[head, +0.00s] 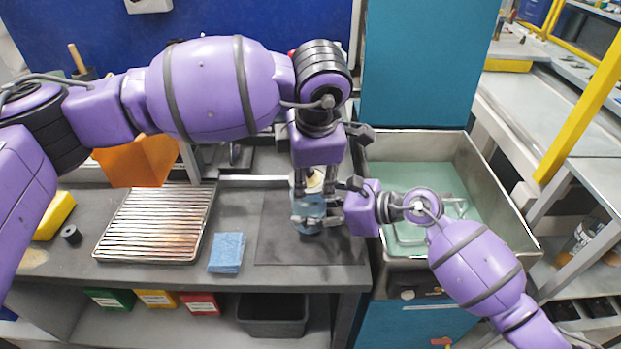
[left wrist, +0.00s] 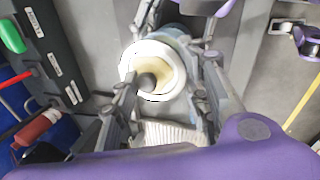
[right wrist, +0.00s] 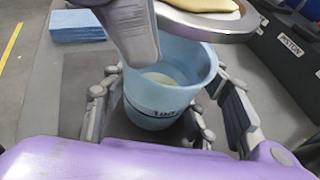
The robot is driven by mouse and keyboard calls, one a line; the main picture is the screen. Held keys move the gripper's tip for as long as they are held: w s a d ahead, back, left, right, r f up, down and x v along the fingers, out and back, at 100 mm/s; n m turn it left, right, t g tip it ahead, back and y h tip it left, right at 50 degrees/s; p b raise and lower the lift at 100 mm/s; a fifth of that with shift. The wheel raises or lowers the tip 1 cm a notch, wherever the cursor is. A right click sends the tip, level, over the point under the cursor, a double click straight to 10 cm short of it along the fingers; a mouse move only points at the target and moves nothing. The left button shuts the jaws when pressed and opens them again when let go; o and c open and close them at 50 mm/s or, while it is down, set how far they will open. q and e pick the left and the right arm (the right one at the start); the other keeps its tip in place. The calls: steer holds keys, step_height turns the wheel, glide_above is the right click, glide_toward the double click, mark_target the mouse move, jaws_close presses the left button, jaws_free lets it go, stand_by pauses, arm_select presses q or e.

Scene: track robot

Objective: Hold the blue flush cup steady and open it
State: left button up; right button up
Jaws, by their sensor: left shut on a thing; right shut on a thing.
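The blue cup (head: 310,226) stands over the dark mat, and my right gripper (head: 314,210) is shut around its side. In the right wrist view the cup (right wrist: 158,105) is upright, with its inside and a printed mark showing. My left gripper (head: 315,186) points down from above and is shut on the lid. The lid (left wrist: 132,62) is a pale ring with a cream centre and a dark knob. In the right wrist view the lid (right wrist: 222,24) is above the cup's rim, apart from it and off to the right. Whether the cup touches the mat is hidden.
A dark mat (head: 270,245) lies under the cup. Left of it are blue cloths (head: 228,252), a ribbed metal tray (head: 105,252) and a small black cylinder (head: 71,235). A steel sink (head: 515,228) with greenish liquid and a wire basket is on the right.

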arm_select(q)
steer(key=shift+r, duration=1.45)
arm_select(e)
steer(key=o, duration=1.8)
steer(key=shift+c, duration=0.2)
steer(key=v, duration=1.2)
steer(key=shift+r, duration=0.1)
